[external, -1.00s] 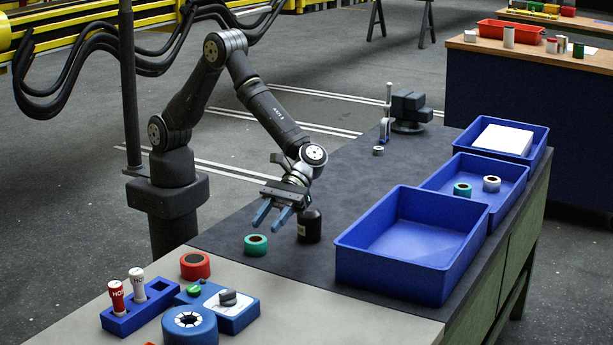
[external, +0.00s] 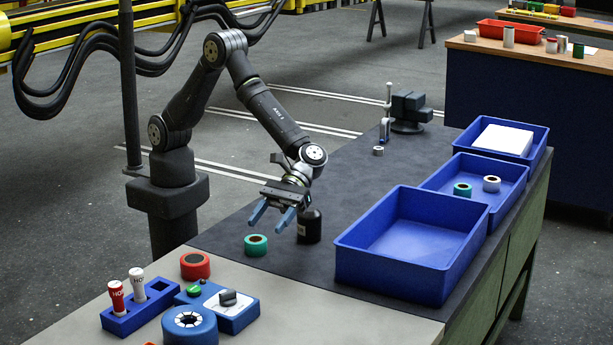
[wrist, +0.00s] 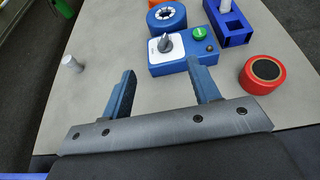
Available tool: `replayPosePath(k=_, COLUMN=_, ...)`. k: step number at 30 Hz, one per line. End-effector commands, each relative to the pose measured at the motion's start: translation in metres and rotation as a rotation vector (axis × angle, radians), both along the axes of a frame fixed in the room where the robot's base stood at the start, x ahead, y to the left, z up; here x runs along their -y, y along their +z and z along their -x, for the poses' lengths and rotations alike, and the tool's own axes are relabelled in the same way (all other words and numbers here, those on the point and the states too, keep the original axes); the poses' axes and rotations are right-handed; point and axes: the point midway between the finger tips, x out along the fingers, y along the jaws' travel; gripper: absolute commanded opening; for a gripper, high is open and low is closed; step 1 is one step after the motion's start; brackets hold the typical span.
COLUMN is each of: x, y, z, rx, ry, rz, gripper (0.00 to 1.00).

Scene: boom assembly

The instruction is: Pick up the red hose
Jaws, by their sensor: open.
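The red hose (external: 117,298) looks like a red cylinder with white lettering and a pale top. It stands upright in the left slot of a blue holder (external: 122,326) at the front left in the external view. A white hose (external: 137,284) with similar lettering stands beside it in the same holder. My gripper (external: 270,221) is open and empty above the dark mat, right of and behind the holder. In the wrist view my gripper (wrist: 161,76) shows both blue fingers apart, with the holder (wrist: 236,33) at the upper right. The red hose cannot be made out there.
A red roll (external: 195,265), a blue switch box (external: 232,312) and a blue ring (external: 189,325) lie near the holder. A green roll (external: 256,245) and a black bottle (external: 309,227) are near my gripper. A large blue bin (external: 350,262) stands right.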

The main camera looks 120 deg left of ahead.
Motion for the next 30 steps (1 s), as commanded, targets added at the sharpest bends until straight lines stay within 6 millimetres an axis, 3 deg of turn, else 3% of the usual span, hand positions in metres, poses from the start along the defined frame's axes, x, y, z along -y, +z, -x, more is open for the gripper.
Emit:
replayPosePath(k=4, x=0.007, y=-0.001, z=0.005, rx=0.018, ry=-0.024, rz=-0.019, gripper=0.56)
replayPosePath(k=7, x=0.028, y=-0.006, z=0.022, rx=0.086, ry=-0.11, rz=-0.087, gripper=0.56)
replayPosePath(k=11, x=0.07, y=-0.017, z=0.061, rx=0.269, ry=-0.317, rz=-0.243, gripper=0.56)
replayPosePath(k=18, x=0.14, y=-0.024, z=0.13, rx=0.742, ry=-0.779, rz=-0.514, gripper=0.56)
replayPosePath(k=23, x=0.184, y=-0.012, z=0.168, rx=1.101, ry=-1.08, rz=-0.646, gripper=0.56)
replayPosePath(k=30, x=0.248, y=0.029, z=0.219, rx=1.641, ry=-1.457, rz=-0.768, gripper=0.56)
